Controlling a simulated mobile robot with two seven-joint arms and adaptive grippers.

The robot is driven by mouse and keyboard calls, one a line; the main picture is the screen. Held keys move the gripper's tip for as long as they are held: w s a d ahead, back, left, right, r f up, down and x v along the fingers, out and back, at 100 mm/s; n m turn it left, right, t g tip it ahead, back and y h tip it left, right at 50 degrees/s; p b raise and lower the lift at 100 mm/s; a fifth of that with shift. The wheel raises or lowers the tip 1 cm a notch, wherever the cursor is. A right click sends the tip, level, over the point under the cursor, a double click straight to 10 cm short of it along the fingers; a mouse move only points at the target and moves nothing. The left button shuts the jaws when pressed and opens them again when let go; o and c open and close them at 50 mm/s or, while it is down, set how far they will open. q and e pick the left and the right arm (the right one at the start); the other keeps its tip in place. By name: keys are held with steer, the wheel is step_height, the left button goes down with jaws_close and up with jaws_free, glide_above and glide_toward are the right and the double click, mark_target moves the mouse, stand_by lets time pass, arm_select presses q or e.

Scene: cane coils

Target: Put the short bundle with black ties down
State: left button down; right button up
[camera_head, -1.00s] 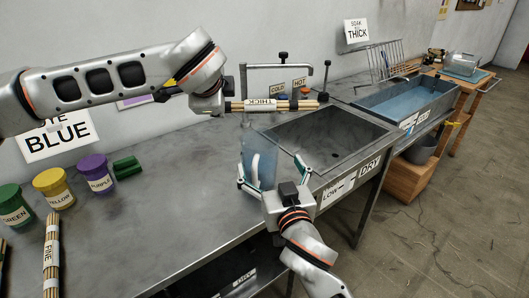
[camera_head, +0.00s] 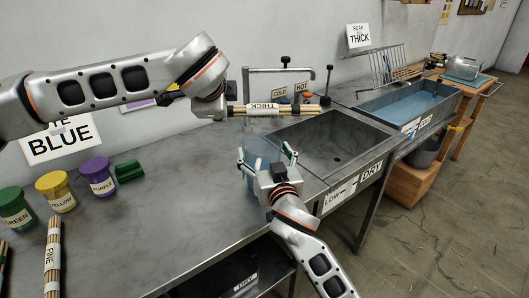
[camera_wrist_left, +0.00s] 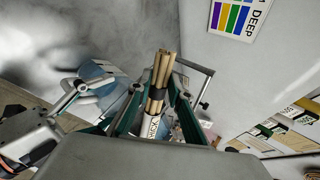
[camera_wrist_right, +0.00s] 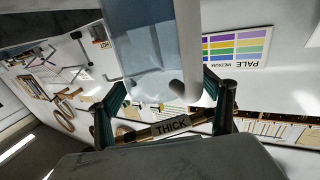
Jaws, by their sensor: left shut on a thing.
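The short bundle (camera_head: 278,109), pale canes with black ties and a THICK label, is held level in the air above the bench, near the basin's back left corner. My left gripper (camera_wrist_left: 157,102) is shut on it; the left wrist view shows a dark tie between the fingers. In the head view, the wrist hides the bundle's left end. My right gripper (camera_head: 266,154) is open, its fingers on either side of a translucent bluish container (camera_head: 262,147), in front of and below the bundle. The container and the bundle's THICK label also show in the right wrist view.
An empty basin (camera_head: 345,150) lies right of the container, with a water-filled tray (camera_head: 415,103) beyond. Green, yellow and purple pots (camera_head: 98,177) and a PINE bundle (camera_head: 53,258) stand or lie at left. The middle of the bench is clear.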

steer(key=c, duration=1)
